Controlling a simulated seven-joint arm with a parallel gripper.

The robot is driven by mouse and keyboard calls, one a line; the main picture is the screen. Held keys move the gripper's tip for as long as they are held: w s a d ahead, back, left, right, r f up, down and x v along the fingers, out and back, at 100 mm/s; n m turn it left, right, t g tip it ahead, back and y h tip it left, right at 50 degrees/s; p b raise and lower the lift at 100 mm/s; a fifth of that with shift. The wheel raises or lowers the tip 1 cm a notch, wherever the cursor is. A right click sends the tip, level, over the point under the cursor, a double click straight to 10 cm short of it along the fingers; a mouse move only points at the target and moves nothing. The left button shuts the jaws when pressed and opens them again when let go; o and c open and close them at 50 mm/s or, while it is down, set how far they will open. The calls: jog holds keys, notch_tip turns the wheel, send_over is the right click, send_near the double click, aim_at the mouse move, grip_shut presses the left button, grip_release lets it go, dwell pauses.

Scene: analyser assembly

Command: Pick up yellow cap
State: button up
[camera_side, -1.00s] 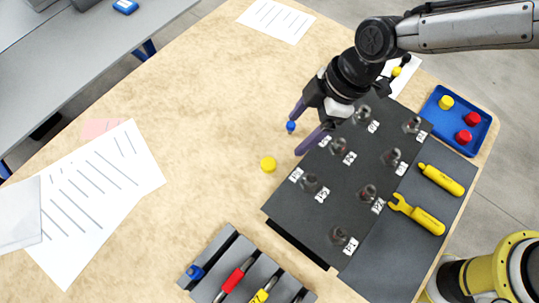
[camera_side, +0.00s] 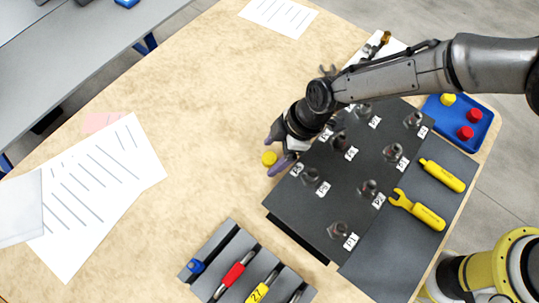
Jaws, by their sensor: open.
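A yellow cap (camera_side: 269,159) lies on the wooden table, left of the black panel. My gripper (camera_side: 275,157) is at this cap, with its purple fingers open and one on either side of it as seen from here. I cannot tell whether the fingers touch the cap. Another yellow cap (camera_side: 448,99) sits in the blue tray (camera_side: 432,113) at the right.
The black panel (camera_side: 310,218) with several labelled fittings stands right of my gripper. Two red caps (camera_side: 474,115) are in the blue tray. Yellow tools (camera_side: 423,215) lie on a grey mat. A tool rack (camera_side: 228,250) stands in front.

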jog(key=shift+a+f, duration=0.15)
jog(key=shift+f, duration=0.15)
grip_shut()
jog(key=shift+r, duration=0.1)
